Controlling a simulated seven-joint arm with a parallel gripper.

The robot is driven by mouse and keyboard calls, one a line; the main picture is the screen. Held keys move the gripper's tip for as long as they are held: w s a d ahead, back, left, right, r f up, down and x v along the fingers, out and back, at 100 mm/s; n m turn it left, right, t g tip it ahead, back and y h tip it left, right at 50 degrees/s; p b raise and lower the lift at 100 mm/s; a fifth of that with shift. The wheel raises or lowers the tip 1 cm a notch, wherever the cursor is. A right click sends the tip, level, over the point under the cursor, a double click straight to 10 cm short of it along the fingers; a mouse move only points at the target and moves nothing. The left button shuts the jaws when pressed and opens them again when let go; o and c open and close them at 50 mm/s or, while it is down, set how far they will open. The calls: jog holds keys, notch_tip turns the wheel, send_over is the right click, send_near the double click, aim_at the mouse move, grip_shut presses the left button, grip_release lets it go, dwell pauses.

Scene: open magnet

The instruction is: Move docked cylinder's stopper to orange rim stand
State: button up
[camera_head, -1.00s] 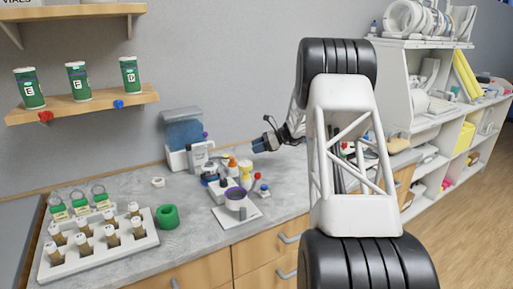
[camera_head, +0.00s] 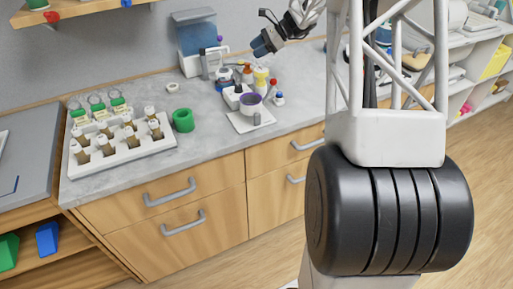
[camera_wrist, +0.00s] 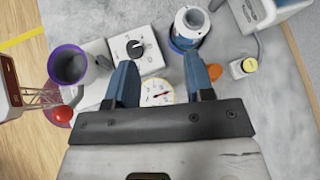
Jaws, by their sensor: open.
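My gripper (camera_head: 263,45) is open and empty above the cluster of lab items on the counter. In the wrist view my gripper (camera_wrist: 160,65) has its two blue fingers apart, with a round dial gauge (camera_wrist: 158,91) showing between them. A white cylinder (camera_wrist: 190,24) with a dark opening and a blue base is beyond the right finger. A small orange piece (camera_wrist: 214,72) shows beside that finger, partly hidden; I cannot tell whether it is the rim stand's. A purple-rimmed cup (camera_wrist: 67,64) stands to the left; it also shows in the head view (camera_head: 250,104). I cannot identify the stopper with certainty.
A white box with a black knob (camera_wrist: 135,47) lies between cup and white cylinder. A vial rack (camera_head: 125,156) and a green ring (camera_head: 183,121) are left on the counter.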

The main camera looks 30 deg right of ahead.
jog(key=s+a+r+n+g+h, duration=0.1)
jog(key=s+a+r+n+h, duration=0.3)
jog(key=s+a, duration=0.7)
jog(key=s+a+r+n+g+h, duration=0.2)
jog(key=s+a+r+n, duration=0.25)
jog(key=s+a, duration=0.6)
jog(key=s+a+f+n+t+h, duration=0.1)
jog(key=s+n, duration=0.4)
jog(key=s, duration=0.9)
jog(key=s+a+f+n+h, duration=0.2)
jog(key=s+n, duration=0.4)
jog(key=s, duration=0.8)
jog(key=shift+s+a+f+t+h, duration=0.4)
jog(key=shift+f+h, duration=0.4)
jog(key=shift+h, duration=0.2)
jog(key=shift+o, duration=0.5)
jog(key=shift+w+r, duration=0.1)
jog(key=shift+w, duration=0.05)
